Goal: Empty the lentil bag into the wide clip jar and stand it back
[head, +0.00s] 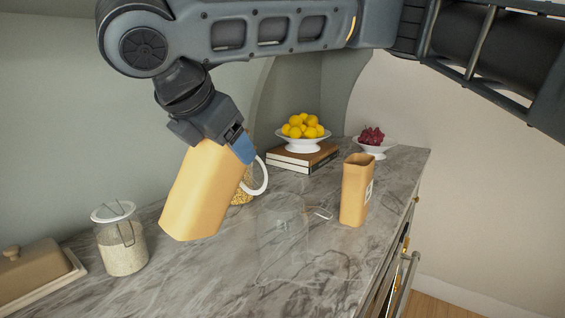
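My gripper (240,149) is shut on the upper edge of a tan bag (200,192), which hangs tilted above the counter. No label shows on its visible side, so I cannot tell its contents. A second tan bag (356,192) stands upright to the right, with a pale label. A clear, seemingly empty glass jar (283,240) stands at the front middle, with a wire clip at its right. Another jar (241,196) with golden contents and a raised white-rimmed lid is partly hidden behind the held bag. A clip jar (122,246) with pale contents stands at the left.
A butter dish (32,272) sits at the left front. At the back, a bowl of yellow fruit (303,138) rests on books (302,160), beside a white bowl of red grapes (371,143). The marble counter (215,285) is bare along the front; its right edge drops off.

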